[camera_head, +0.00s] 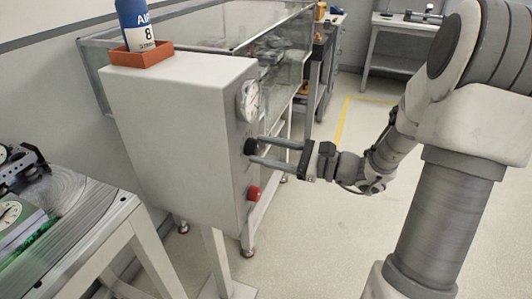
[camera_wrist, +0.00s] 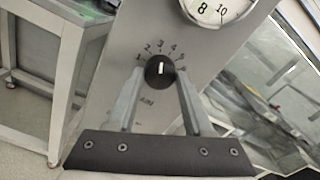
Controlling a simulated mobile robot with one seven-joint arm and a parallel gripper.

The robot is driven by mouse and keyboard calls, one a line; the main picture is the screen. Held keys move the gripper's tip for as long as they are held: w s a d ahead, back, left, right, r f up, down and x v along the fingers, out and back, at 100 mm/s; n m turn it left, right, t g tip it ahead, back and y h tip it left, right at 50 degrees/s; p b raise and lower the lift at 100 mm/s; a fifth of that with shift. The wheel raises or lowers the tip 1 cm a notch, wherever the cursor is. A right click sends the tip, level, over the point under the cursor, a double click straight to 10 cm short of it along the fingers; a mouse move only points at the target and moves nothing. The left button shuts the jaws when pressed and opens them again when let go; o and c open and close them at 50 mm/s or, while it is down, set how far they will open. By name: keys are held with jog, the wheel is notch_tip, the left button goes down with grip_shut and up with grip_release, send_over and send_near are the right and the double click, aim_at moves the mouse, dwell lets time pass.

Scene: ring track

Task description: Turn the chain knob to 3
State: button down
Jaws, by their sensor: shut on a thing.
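The black chain knob (camera_head: 250,146) is on the side face of a grey control box (camera_head: 180,125), below a round dial gauge (camera_head: 248,100) and above a red button (camera_head: 253,193). In the wrist view the knob (camera_wrist: 160,71) has a white pointer line, with the numbers 1 to 6 in an arc around its upper side. The line points up at the 3. My gripper (camera_head: 258,152) reaches the knob from the right, its two fingers on either side of it and shut on it. The small label below the knob is not readable.
A blue and white bottle (camera_head: 137,25) stands in an orange tray (camera_head: 142,56) on top of the box. A glass-walled tank (camera_head: 285,60) is behind it. A metal bench (camera_head: 75,215) stands at the lower left. The floor to the right is open.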

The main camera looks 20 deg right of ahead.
jog(key=shift+n, duration=0.5)
jog(key=shift+c, duration=1.5)
grip_release()
jog(key=p+v, duration=0.3)
jog(key=v, duration=1.4)
jog(key=shift+s+d, duration=0.15)
